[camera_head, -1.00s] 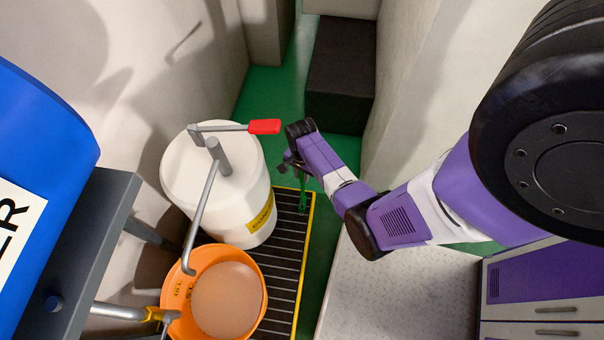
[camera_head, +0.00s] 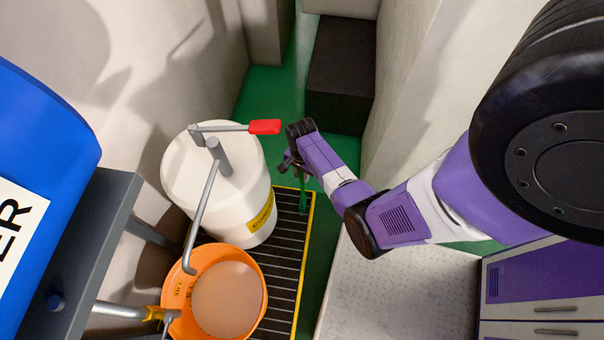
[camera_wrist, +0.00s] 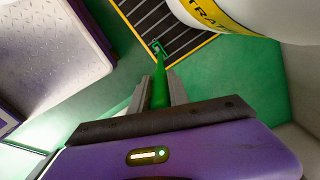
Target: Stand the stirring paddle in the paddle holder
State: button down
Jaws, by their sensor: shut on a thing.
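My gripper (camera_head: 292,163) is shut on the green stirring paddle (camera_head: 304,200), to the right of the white drum. In the wrist view the paddle (camera_wrist: 159,88) runs between the two grey fingers (camera_wrist: 160,92) and points away from my gripper. Its far end, an open frame shape, shows against the slatted grate. In the head view most of the paddle's upper part is hidden by my wrist. I cannot make out the paddle holder in either view.
The white drum (camera_head: 183,178) with a pump lever and red grip (camera_head: 264,127) stands on the yellow-edged grate (camera_head: 308,246). An orange bucket (camera_head: 183,322) of liquid stands in front. A pale speckled worktop (camera_head: 390,305) is at right. A dark block (camera_head: 340,75) lies behind.

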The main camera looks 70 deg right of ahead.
jog(key=c, duration=1.2)
grip_release()
jog(key=shift+o, duration=0.2)
jog(key=shift+r+p, duration=0.95)
jog(key=shift+r, duration=2.95)
